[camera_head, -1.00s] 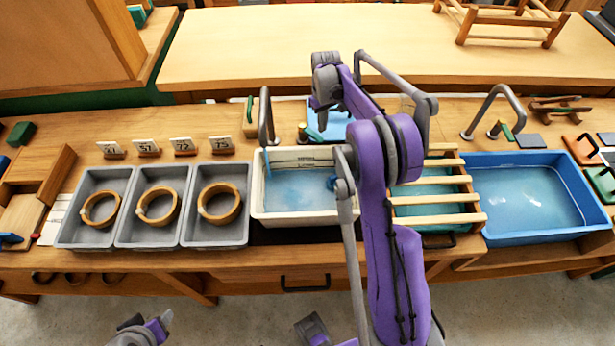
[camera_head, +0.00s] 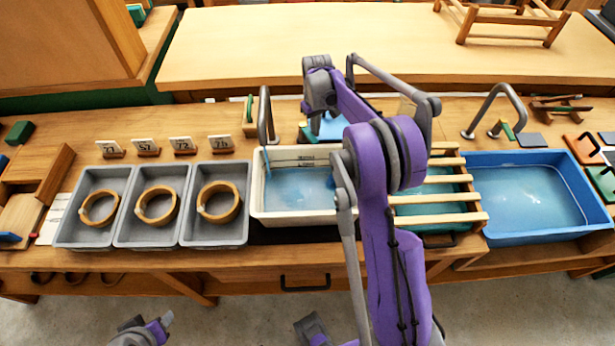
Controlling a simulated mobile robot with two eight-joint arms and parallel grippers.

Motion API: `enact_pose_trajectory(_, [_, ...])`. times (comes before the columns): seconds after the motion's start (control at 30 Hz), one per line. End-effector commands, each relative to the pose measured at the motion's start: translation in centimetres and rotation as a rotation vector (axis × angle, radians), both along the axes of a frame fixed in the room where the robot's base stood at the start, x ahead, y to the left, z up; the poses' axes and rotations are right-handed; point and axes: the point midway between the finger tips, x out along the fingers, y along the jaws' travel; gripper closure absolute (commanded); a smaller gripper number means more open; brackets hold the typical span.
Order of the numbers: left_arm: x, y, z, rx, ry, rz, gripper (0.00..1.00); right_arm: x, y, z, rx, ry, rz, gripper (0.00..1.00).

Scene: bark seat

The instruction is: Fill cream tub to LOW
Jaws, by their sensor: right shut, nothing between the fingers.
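The cream tub (camera_head: 257,205) stands in the middle of the bench with pale blue water (camera_head: 300,188) in it. Dark marks show on its far inner wall, too small to read. A grey curved tap (camera_head: 266,122) stands behind its left end, with a blue stream (camera_head: 267,160) below the spout. A small tap handle (camera_head: 306,134) is behind the tub, partly hidden by my arm. My right gripper (camera_head: 314,112) is shut and empty above the tap handle; I cannot tell whether they touch. My arm hides the tub's right end.
Three grey trays (camera_head: 150,233) with wooden rings stand left of the tub, with number cards (camera_head: 182,145) behind. A slatted rack (camera_head: 440,198) and a blue tub (camera_head: 535,239) of water, with a second tap (camera_head: 500,105), are on the right.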

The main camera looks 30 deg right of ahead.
Motion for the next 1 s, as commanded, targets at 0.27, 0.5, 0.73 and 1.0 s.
enact_pose_trajectory(0.27, [0.0,0.0,-0.2,0.0,0.001,0.0,0.5,-0.4,1.6,0.1,0.001,0.0,0.0,1.0])
enact_pose_trajectory(0.5, [0.2,0.0,1.0,0.0,-0.004,0.0,0.5,-0.5,1.1,2.0,0.001,-0.001,0.0,1.0])
enact_pose_trajectory(0.73, [0.5,0.0,2.4,0.0,-0.01,0.0,0.5,-0.6,0.5,4.3,0.001,-0.001,-0.001,1.0])
enact_pose_trajectory(1.0, [0.8,0.0,3.6,0.0,-0.016,0.0,0.5,-0.7,-0.1,6.1,0.001,0.0,0.0,1.0])
